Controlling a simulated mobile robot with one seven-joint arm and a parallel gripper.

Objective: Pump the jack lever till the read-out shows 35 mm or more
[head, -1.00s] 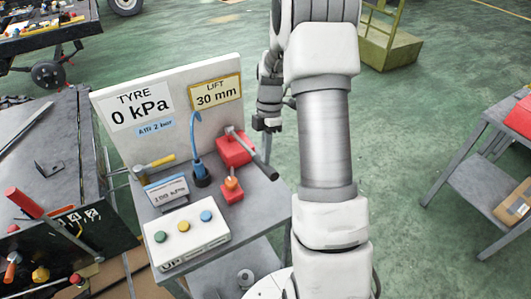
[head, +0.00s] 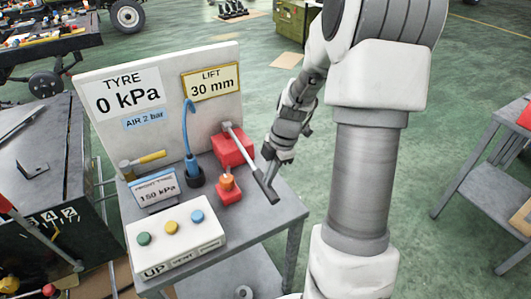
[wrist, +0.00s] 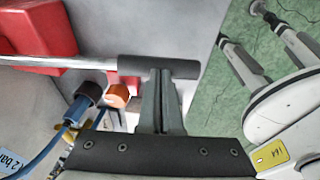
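The lift read-out (head: 211,83) on the white panel shows 30 mm. The red jack (head: 232,148) stands on the grey cart, and its grey lever slopes down to the right to a black handle (head: 265,185). In the wrist view the black handle (wrist: 130,67) lies crosswise at the fingertips. My gripper (head: 271,157) is just above and right of the handle. In the wrist view its fingers (wrist: 161,75) are together, with nothing seen between them. Their tips overlap the handle in the picture; I cannot tell whether they touch it.
An orange-topped red block (head: 227,188) and a blue hose (head: 188,135) stand left of the lever. A white button box (head: 176,236) is at the cart's front. A dark bench (head: 45,150) stands left, a grey table (head: 490,165) right. Green floor lies between.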

